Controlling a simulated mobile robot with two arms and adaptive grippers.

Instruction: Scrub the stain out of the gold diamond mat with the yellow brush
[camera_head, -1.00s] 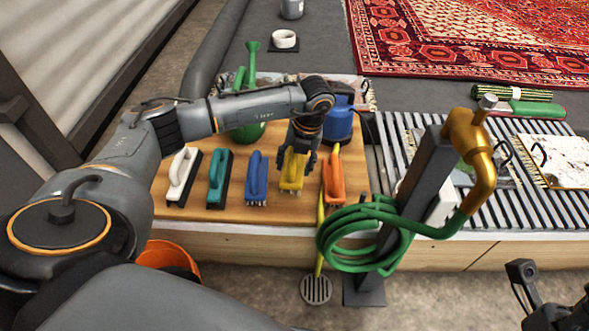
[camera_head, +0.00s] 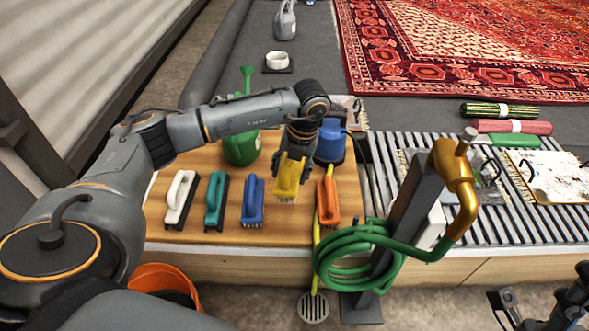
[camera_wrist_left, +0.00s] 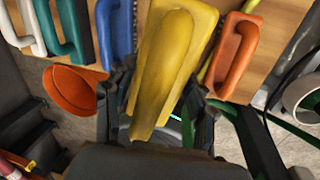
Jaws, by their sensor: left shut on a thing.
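My left gripper (camera_head: 292,158) is shut on the yellow brush (camera_head: 288,181) and holds it just above the wooden bench top, bristles down. The brush fills the middle of the left wrist view (camera_wrist_left: 172,65), between the fingers. A pale mat with a gold-brown edge (camera_head: 551,172) lies on the slatted rack at the right, cut off by the frame; I cannot make out diamonds on it. My right gripper (camera_head: 535,305) is partly in view at the bottom right corner, empty as far as it shows.
White (camera_head: 180,198), teal (camera_head: 215,200), blue (camera_head: 252,201) and orange (camera_head: 328,200) brushes stand in the row. The tap post (camera_head: 405,215) with its green hose (camera_head: 350,262) stands between bench and rack. A blue container (camera_head: 331,142) and green can (camera_head: 241,147) are behind.

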